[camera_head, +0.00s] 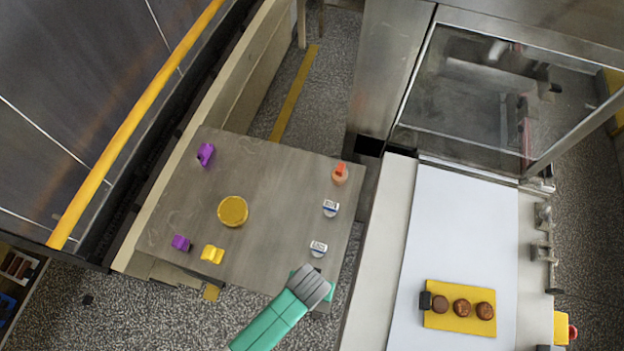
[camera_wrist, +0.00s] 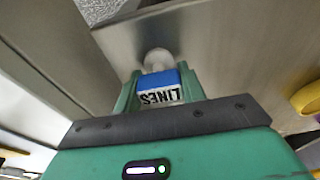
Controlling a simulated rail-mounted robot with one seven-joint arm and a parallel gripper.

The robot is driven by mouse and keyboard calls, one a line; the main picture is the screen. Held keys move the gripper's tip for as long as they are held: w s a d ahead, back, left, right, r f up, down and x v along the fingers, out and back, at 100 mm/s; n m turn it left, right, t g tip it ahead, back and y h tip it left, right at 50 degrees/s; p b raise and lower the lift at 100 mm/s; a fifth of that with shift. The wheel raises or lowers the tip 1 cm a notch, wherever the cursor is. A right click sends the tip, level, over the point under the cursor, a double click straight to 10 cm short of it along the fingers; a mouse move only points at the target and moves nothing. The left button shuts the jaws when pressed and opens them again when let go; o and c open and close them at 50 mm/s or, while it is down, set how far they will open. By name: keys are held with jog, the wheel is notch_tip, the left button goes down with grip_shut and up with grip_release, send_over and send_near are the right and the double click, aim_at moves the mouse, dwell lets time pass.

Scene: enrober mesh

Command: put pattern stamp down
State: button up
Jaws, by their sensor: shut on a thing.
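I cannot tell whether the stamp touches the table. Two similar blue and white pieces (camera_head: 331,208) (camera_head: 319,249) stand along the table's right side.
An orange piece (camera_head: 340,174) stands at the far right corner. A yellow disc (camera_head: 233,211), a yellow piece (camera_head: 212,254) and two purple pieces (camera_head: 205,154) (camera_head: 181,243) are further left. Right of a gap, a white belt (camera_head: 455,230) holds a yellow mat (camera_head: 460,325) with brown chocolates. The table's middle right is clear.

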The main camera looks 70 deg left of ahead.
jog(key=o, duration=0.9)
jog(key=shift+c, duration=0.2)
notch_tip(320, 180, up, 12)
jog(key=s+d+p, duration=0.1)
jog(key=shift+d, duration=0.2)
jog(key=w+d+r+m+t+y, duration=0.3)
jog(key=w+r+t, duration=0.7)
jog(key=w+r, duration=1.5)
jog(key=w+d+r+m+t+h, duration=0.1)
jog(key=d+r+m+t, duration=0.15)
jog(key=r, duration=0.75)
jog(key=d+r+m+t+h, duration=0.1)
jog(key=r+t, duration=0.3)
jog(key=r, duration=0.5)
jog(key=s+d+r+m+t+h, duration=0.1)
jog(key=s+d+r+m+t, duration=0.1)
jog(key=r, duration=0.9)
jog(key=s+d+r+m+t+h, duration=0.1)
jog(key=s+d+r+t, duration=0.4)
jog(key=r, duration=0.7)
jog(key=shift+d+m, duration=0.45)
